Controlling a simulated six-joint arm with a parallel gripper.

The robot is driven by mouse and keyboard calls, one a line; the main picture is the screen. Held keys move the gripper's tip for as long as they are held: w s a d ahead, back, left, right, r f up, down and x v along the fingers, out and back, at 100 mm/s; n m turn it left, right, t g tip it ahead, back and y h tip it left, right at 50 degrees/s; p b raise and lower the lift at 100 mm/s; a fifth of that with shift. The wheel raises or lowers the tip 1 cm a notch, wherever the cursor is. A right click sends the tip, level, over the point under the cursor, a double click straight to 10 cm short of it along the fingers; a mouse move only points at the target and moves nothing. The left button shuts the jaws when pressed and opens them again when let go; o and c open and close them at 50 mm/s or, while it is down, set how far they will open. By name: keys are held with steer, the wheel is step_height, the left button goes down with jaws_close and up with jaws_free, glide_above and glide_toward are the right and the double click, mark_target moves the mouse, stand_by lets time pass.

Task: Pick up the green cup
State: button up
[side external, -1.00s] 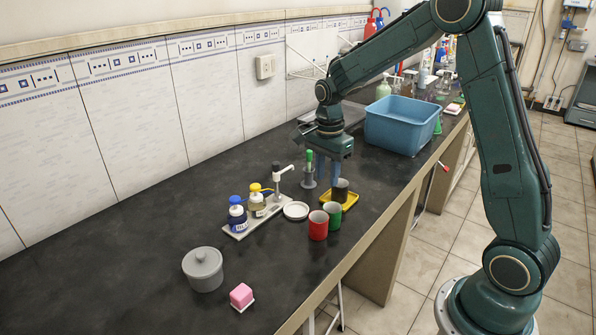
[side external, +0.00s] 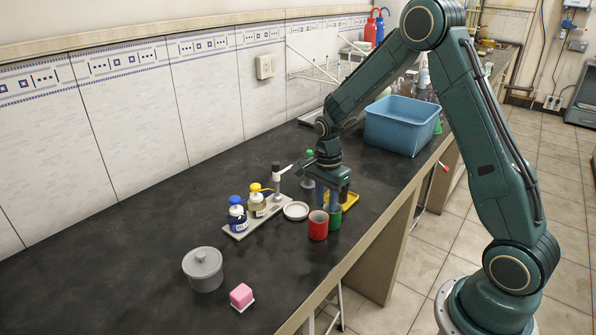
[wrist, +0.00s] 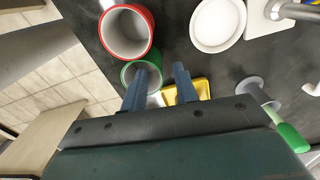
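The green cup (side external: 334,222) stands upright on the dark bench, close beside the red cup (side external: 318,226). The wrist view shows the green cup's rim (wrist: 126,76) and the red cup (wrist: 127,32) above it. My gripper (side external: 328,203) points down over the green cup. In the wrist view its blue fingers (wrist: 162,68) are apart with nothing clamped between them. The left finger's tip overlaps the green cup's opening, and the right finger's tip is outside the rim. I cannot tell whether the fingertips are below the rim.
A yellow tray (side external: 349,196) lies behind the gripper. A white dish (side external: 296,211) and a rack with blue- and yellow-capped bottles (side external: 238,232) stand to the left. A grey lidded pot (side external: 203,270) and a pink block (side external: 241,295) are nearer. A blue bin (side external: 402,125) stands farther back.

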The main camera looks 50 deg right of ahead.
mark_target(326, 204)
steer(key=shift+f, duration=1.95)
steer(key=shift+c, duration=0.2)
jaws_close()
